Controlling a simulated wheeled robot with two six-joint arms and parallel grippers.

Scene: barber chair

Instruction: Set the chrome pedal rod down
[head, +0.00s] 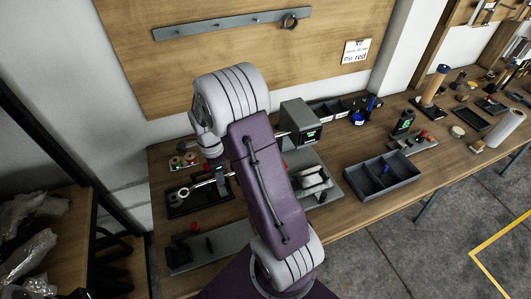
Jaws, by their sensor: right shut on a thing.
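The chrome pedal rod (197,187) shows as a thin shiny bar with a ring-shaped end at its left. It lies over or just above a small black tray (178,208) on the bench's left side; I cannot tell whether it touches the tray. My right gripper (221,178) points down from the wrist and is shut on the rod. My arm hides the rod's right part. My left gripper is not in view.
A dark divided bin (382,178) is on the right. A grey plate with a red knob (209,247) lies in front on the wooden bench (238,210). A pegboard rail (230,24) hangs above.

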